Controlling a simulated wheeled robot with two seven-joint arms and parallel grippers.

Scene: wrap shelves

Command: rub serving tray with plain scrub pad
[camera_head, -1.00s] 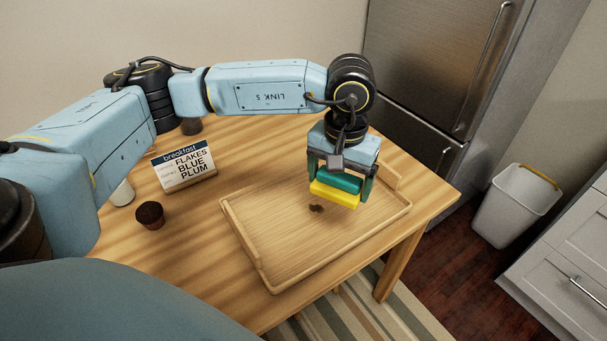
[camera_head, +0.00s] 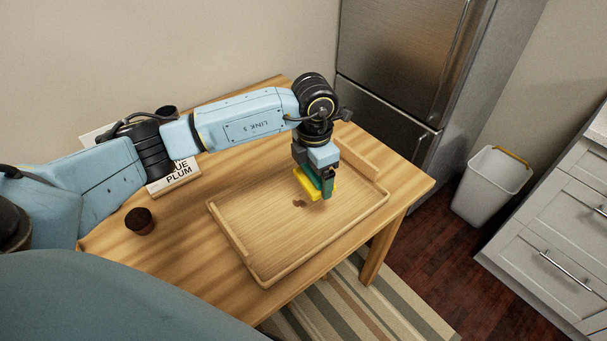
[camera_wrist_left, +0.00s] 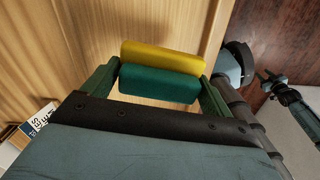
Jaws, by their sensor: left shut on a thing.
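The wooden serving tray (camera_head: 262,262) lies on the table, with a dark brown stain (camera_head: 299,203) near its middle. My left gripper (camera_head: 323,187) is shut on the scrub pad (camera_head: 308,184), which has a yellow layer and a green layer. The pad is over the tray's far right part, just beyond the stain. In the left wrist view the pad (camera_wrist_left: 162,58) sits between the two fingers, yellow side away from the palm. I cannot tell whether the pad touches the tray.
A dark brown cup (camera_head: 140,221) stands on the table (camera_head: 180,255) left of the tray. A white bin (camera_head: 490,187) and drawers (camera_head: 555,240) stand right of the table, a steel fridge (camera_head: 400,60) behind.

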